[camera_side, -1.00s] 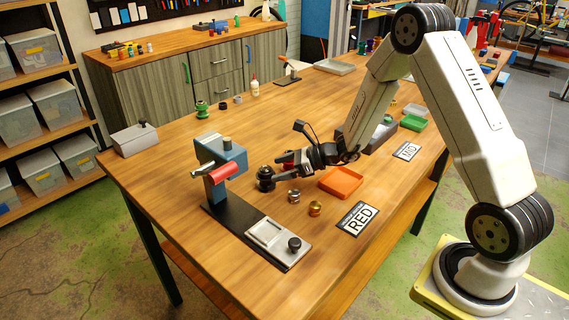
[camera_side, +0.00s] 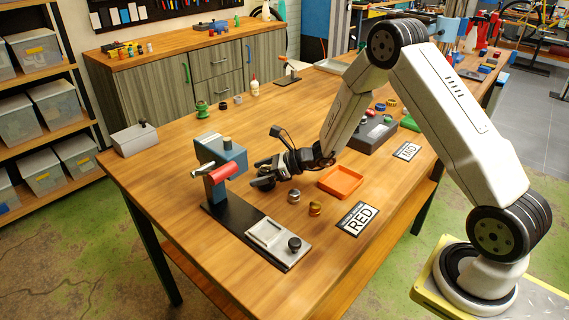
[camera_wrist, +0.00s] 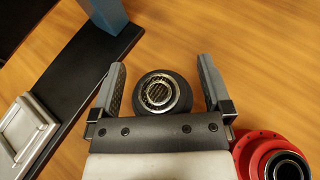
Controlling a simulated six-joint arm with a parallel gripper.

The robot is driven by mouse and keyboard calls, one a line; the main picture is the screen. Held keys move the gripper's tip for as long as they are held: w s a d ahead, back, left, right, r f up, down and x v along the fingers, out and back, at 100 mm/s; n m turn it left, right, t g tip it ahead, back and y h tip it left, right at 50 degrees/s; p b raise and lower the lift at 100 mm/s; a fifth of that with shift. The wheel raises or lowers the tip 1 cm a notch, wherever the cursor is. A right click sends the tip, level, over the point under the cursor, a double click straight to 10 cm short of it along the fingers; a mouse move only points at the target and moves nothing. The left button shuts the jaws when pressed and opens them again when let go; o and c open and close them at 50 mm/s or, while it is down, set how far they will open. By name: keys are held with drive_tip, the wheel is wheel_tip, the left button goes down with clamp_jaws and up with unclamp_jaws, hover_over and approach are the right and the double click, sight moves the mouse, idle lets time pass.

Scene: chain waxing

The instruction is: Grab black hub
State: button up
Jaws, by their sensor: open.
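The black hub (camera_wrist: 176,82) with a shiny metal bearing at its centre stands on the wooden table, between the two fingers of my gripper (camera_wrist: 161,66) in the wrist view. My gripper is open, with a visible gap on each side of the hub. In the side view my gripper (camera_side: 259,171) is low over the table, right of the blue and grey fixture. The hub (camera_side: 264,184) is partly hidden by the fingers there.
A red ring-shaped part (camera_wrist: 258,150) lies close to my gripper's right side. The fixture (camera_side: 228,170) on its black base stands to the left. Silver (camera_side: 293,195) and gold (camera_side: 315,208) hubs and an orange tray (camera_side: 341,182) are near.

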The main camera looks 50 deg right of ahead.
idle(0.4)
clamp_jaws()
drive_tip(key=shift+s+f, duration=0.1)
drive_tip(key=shift+r, duration=0.9)
drive_tip(key=s+r, duration=1.1)
drive_tip(key=s, duration=0.2)
drive_tip(key=shift+s+a+r, duration=0.15)
drive_tip(key=shift+s+r, duration=0.1)
drive_tip(key=shift+s, duration=0.15)
